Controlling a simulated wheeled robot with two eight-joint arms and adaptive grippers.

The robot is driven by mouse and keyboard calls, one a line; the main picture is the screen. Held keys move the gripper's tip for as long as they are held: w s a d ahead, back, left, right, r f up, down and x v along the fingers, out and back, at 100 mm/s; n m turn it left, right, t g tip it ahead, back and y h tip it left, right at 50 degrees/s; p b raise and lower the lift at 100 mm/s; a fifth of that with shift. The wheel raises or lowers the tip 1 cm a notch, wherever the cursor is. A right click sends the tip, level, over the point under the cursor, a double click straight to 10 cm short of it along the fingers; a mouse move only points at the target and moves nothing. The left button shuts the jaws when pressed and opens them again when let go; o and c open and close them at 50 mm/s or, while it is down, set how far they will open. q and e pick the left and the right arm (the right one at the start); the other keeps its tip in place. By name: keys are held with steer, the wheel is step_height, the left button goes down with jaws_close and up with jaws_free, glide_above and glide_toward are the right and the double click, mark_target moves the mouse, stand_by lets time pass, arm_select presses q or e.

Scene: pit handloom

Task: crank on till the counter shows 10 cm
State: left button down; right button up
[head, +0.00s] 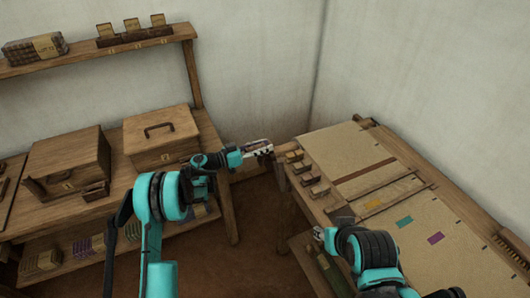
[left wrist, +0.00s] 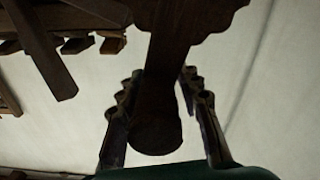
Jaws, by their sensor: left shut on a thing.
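My left gripper (head: 263,150) reaches to the far left corner of the loom (head: 345,146). It is shut on the crank handle; in the left wrist view the dark rounded handle (left wrist: 157,125) lies between the two ridged fingers, with a wider dark arm above it. In the head view the gripper mostly hides the handle. My right gripper (head: 322,235) is at the loom's near left edge, small and partly hidden by its own arm; its fingers cannot be made out. No readable counter figure shows in either view.
Several wooden blocks (head: 308,173) stick out along the loom's left edge. A side table on the left bears a handled wooden box (head: 160,152) and a larger box (head: 68,166). A shelf (head: 120,48) hangs above. Open floor lies between table and loom.

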arm_select(q)
steer(key=shift+w+a+n, duration=0.2)
steer(key=shift+w+n, duration=0.3)
steer(key=shift+n, duration=0.2)
steer(key=c, duration=1.2)
jaws_free()
steer(key=shift+a, duration=0.1)
steer(key=v, duration=1.1)
steer(key=shift+s+a, duration=0.2)
steer(key=shift+a, duration=0.15)
